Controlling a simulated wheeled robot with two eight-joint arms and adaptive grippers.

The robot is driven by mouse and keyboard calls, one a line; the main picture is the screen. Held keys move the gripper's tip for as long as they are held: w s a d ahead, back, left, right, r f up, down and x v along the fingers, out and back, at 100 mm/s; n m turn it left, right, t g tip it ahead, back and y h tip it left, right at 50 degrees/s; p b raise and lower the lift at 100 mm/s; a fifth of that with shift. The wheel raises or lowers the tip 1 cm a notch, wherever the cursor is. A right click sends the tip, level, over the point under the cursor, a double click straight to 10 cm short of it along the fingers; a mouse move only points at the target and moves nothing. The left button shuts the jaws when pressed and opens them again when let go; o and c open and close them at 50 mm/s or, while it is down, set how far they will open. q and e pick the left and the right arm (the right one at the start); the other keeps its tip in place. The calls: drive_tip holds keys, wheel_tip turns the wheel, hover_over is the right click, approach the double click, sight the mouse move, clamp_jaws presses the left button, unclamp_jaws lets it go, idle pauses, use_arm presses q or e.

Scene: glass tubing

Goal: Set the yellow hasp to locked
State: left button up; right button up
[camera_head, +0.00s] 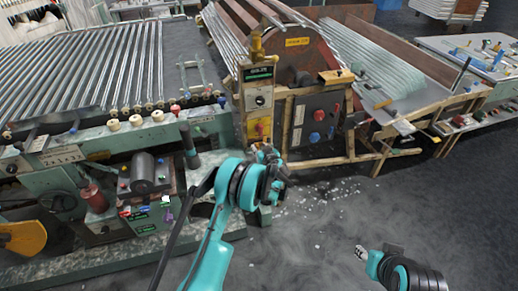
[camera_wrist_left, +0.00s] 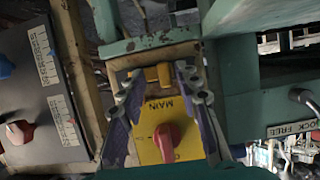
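In the left wrist view a yellow plate marked MAIN (camera_wrist_left: 157,108) carries a red rotary knob (camera_wrist_left: 167,142). Small yellow blocks (camera_wrist_left: 158,75), which look like the hasp, sit at its upper edge; whether they are locked is unclear. My left gripper (camera_wrist_left: 157,82) is open, its fingers spread on either side of the plate and blocks, with nothing held. In the head view the yellow plate (camera_head: 257,131) is on the front post, and my left gripper (camera_head: 268,152) is just below it. My right gripper (camera_head: 364,254) hangs over the floor at lower right; its fingers are too small to judge.
Right of the post is a dark control box (camera_head: 317,117) with red and blue knobs in a wooden frame. A green machine (camera_head: 100,145) with glass tubes fills the left. A LOCK FREE label (camera_wrist_left: 291,129) and lever are at right in the wrist view.

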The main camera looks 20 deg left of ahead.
use_arm(q)
drive_tip(key=shift+s, duration=0.1)
drive_tip(key=v, duration=1.2)
